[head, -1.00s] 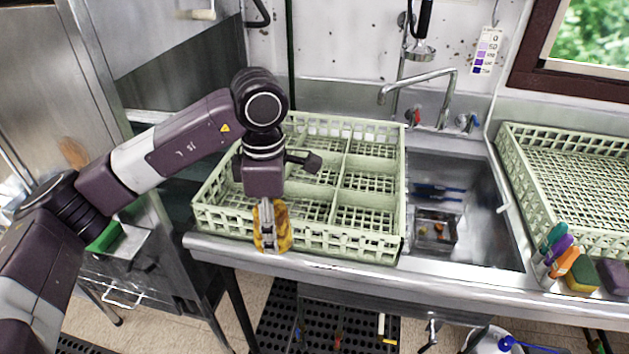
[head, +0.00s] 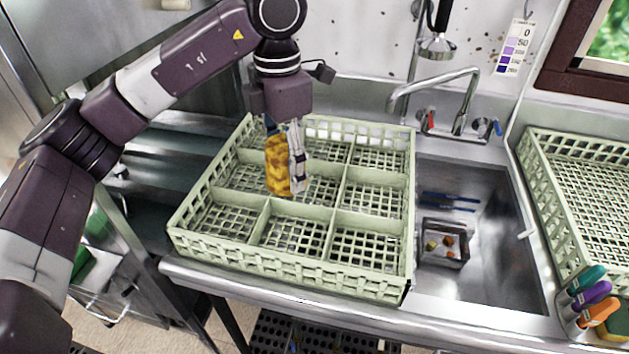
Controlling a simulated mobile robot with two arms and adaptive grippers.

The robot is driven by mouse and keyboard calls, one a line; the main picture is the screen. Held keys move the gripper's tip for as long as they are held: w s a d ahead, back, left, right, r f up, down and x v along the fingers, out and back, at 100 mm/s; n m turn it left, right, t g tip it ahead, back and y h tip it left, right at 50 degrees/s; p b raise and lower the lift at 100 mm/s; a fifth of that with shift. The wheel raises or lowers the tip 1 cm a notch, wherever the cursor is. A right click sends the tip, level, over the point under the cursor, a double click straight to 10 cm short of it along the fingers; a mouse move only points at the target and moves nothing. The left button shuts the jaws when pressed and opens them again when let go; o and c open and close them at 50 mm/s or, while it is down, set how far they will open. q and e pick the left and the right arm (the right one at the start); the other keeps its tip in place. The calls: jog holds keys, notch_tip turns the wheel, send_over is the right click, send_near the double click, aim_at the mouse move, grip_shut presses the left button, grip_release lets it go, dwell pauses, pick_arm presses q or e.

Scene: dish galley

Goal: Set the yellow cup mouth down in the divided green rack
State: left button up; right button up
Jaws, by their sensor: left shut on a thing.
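The yellow cup (head: 277,168), mottled with brown, is held in my left gripper (head: 291,170), which reaches down from above. One pale finger lies along the cup's right side; the other is mostly hidden. The cup stands roughly upright in the picture, but I cannot tell which end is its mouth. The divided green rack (head: 300,277) is pale green with several square compartments and lies on the steel counter. The cup appears over its middle part, near the centre compartment. I cannot tell whether it touches the rack floor. My right gripper is not in view.
A steel sink (head: 490,265) with a small tray (head: 444,243) of scraps lies right of the rack. A tap (head: 460,110) stands behind it. The other visible rack compartments look empty.

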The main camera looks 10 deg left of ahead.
pick_arm(q)
jog(key=f, duration=0.1)
jog(key=p, duration=0.3)
send_over(293, 243)
notch_tip(293, 243, down, 14)
jog(key=shift+f, duration=0.2)
notch_tip(293, 243, down, 4)
jog(key=shift+f, duration=0.3)
jog(key=o, duration=1.2)
jog(key=shift+c, duration=0.2)
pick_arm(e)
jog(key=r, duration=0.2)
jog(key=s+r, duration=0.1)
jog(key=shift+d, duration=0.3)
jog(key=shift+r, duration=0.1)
